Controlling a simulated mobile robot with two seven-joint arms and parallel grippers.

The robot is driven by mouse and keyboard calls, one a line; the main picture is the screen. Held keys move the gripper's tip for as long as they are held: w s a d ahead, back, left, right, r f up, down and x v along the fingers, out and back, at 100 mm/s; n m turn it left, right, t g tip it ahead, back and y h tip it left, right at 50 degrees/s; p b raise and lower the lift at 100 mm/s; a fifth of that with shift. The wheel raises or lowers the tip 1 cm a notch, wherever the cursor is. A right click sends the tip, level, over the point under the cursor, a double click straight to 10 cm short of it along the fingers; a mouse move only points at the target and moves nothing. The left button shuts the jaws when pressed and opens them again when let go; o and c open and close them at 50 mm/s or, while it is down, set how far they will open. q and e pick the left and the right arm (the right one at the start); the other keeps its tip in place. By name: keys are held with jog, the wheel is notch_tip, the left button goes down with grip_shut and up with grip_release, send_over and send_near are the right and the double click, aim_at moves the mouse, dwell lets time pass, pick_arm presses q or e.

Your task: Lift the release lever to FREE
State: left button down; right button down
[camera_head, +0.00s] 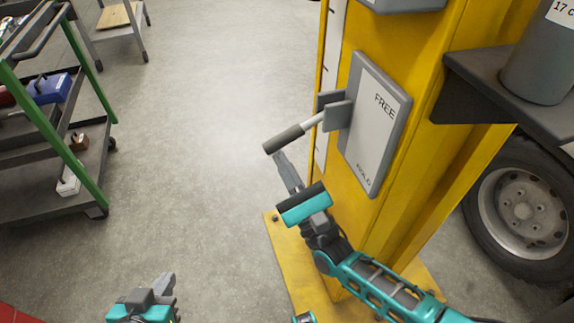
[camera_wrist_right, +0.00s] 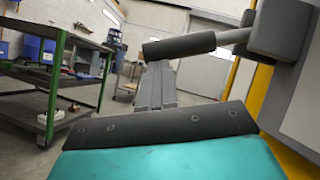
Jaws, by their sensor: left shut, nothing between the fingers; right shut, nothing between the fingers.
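The release lever (camera_head: 283,139) has a dark cylindrical grip on a light metal rod. It sticks out left and slightly down from a grey pivot block (camera_head: 337,114) on a plate (camera_head: 373,130) marked FREE at the top and HOLD at the bottom. My right gripper (camera_head: 281,158) is shut and empty, its fingertips just under the grip. In the right wrist view the grip (camera_wrist_right: 180,46) crosses right above my right fingertips (camera_wrist_right: 157,66); I cannot tell whether they touch. My left gripper (camera_head: 170,284) is shut and empty at the bottom left, away from the lever.
The plate is fixed to a yellow post (camera_head: 415,110) on a yellow base (camera_head: 285,245). A dark shelf (camera_head: 470,85) with a grey cylinder (camera_head: 540,65) juts out at right, above a wheel (camera_head: 520,212). A green-framed cart (camera_head: 85,160) stands at left. The floor between is clear.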

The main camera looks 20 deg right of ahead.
jog(key=a+r+m+h, duration=0.1)
jog(key=r+m+h, duration=0.1)
jog(key=m, duration=0.1)
jog(key=a+r+m+t+h, duration=0.1)
jog(key=r+m+h, duration=0.1)
jog(key=m+h, duration=0.1)
jog(key=a+r+m+h, duration=0.1)
jog(key=r+m+h, duration=0.1)
jog(key=m, duration=0.3)
jog(key=shift+r+t+h+b, duration=0.15)
jog(key=shift+t+h+b, duration=0.2)
jog(key=shift+t+h, duration=0.05)
pick_arm(q)
jog(key=shift+a+r+p, duration=0.2)
jog(key=shift+a+p, duration=0.2)
jog(key=shift+p, duration=0.2)
pick_arm(e)
notch_tip(320, 180, up, 6)
jog(key=r+m+h, duration=0.1)
jog(key=m+h, duration=0.1)
send_over(268, 146)
jog(key=s, duration=0.2)
jog(key=shift+f, duration=0.25)
